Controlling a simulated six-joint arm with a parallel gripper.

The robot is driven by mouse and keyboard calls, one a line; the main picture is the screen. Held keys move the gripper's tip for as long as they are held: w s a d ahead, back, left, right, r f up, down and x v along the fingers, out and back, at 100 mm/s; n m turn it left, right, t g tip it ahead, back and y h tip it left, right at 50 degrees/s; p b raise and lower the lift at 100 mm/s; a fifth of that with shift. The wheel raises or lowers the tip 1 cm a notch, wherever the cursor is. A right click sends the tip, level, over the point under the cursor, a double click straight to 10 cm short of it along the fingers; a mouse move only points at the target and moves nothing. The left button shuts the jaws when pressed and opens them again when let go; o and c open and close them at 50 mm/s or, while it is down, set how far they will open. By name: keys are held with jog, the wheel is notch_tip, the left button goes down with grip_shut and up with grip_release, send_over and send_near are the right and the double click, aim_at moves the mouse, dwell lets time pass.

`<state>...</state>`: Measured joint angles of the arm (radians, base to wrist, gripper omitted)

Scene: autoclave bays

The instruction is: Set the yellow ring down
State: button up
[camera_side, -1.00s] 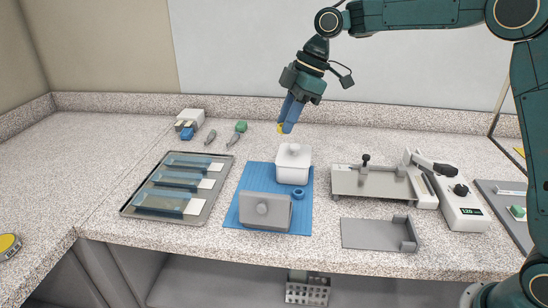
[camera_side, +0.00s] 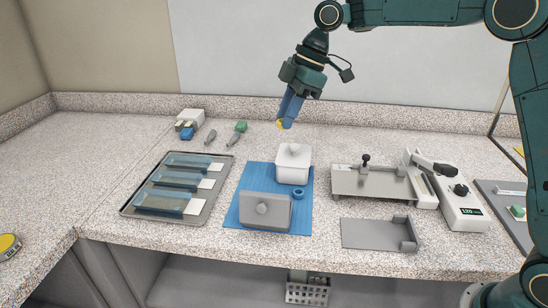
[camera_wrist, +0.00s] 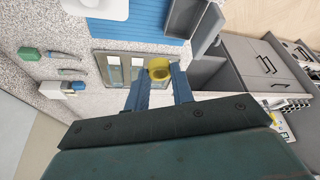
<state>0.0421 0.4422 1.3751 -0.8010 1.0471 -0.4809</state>
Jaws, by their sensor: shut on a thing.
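The yellow ring (camera_wrist: 159,69) is held between the blue fingertips of my gripper (camera_wrist: 158,78) in the wrist view. In the side view my gripper (camera_side: 287,121) is shut on the ring, and only a small yellow edge (camera_side: 280,124) shows beside the fingers. The ring is in the air, above and behind the white lidded box (camera_side: 293,166), and apart from it. A blue ring (camera_side: 298,194) lies on the blue mat (camera_side: 243,178) in front of the white box.
A metal tray with blue pouches (camera_side: 212,202) is at left. A grey platform (camera_side: 372,183) and a device with a display (camera_side: 460,205) are at right. Small tools (camera_side: 237,133) lie behind.

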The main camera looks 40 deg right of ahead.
jog(key=s+a+f+n+g, duration=0.3)
jog(key=a+f+n, duration=0.4)
jog(key=f, duration=0.4)
jog(key=shift+s+a+n, duration=0.15)
jog(key=shift+s+n, duration=0.05)
jog(key=shift+n, duration=0.5)
jog(key=shift+f, duration=0.15)
jog(key=shift+f, duration=3.85)
jog(key=shift+f, duration=0.1)
jog(key=o, duration=1)
jog(key=shift+c, duration=0.2)
